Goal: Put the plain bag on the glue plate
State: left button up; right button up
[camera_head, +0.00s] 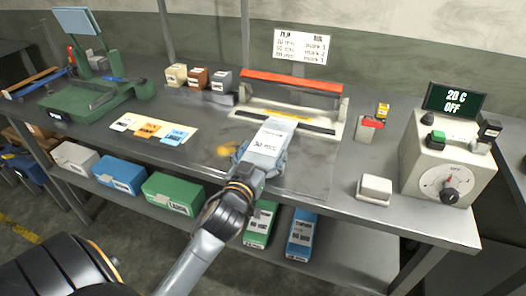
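A pale grey-blue bag (268,139) with dark print on a white label slants across the near side of the press. My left gripper (260,154) is at the bag's near end, with its grey-blue fingers on either side, and appears shut on it. The fingers partly hide that end. Beyond the bag is a press with a red bar (292,82), a yellow strip and a pale bed (245,116). A dark, shiny metal sheet (312,160) lies in front of it. I cannot tell which surface is the glue plate. My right gripper is not in view.
White, orange and blue cards lie on a cream mat (184,145) at left. A green machine (90,98) stands farther left. At right are a white block (375,188) and a control box (440,165) reading "20 C OFF". Several boxes sit on the lower shelf (225,222).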

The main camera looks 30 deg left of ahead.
pick_arm(q)
jog(key=shift+r, duration=0.2)
jog(key=shift+s+d+f, duration=0.1)
jog(key=shift+s, duration=0.15)
jog(key=shift+v, duration=5.75)
jog(key=s+d+f+m+g+h, duration=0.1)
jog(key=d+f+g, duration=0.15)
jog(key=f, duration=1.05)
jog(key=s+d+f+m+g+h, duration=0.1)
jog(key=f+g, duration=0.2)
jog(key=f, duration=1)
jog(key=d+f+m+g+h, duration=0.1)
jog(key=d+f+g, duration=0.1)
jog(key=f, duration=1)
jog(key=s+d+f+m+g+h, duration=0.15)
jog(key=s+f+g, duration=0.35)
jog(key=s+f, duration=1.1)
jog(key=s+f+g+p, duration=0.1)
jog(key=s+f+g, duration=0.1)
jog(key=s, duration=0.5)
jog(key=s+f+g+p, duration=0.1)
jog(key=s+f+g, duration=0.1)
jog(key=s+f, duration=0.2)
jog(key=shift+s+a+f+p, duration=0.25)
jog(key=shift+s+a+p, duration=0.15)
jog(key=shift+s, duration=1.3)
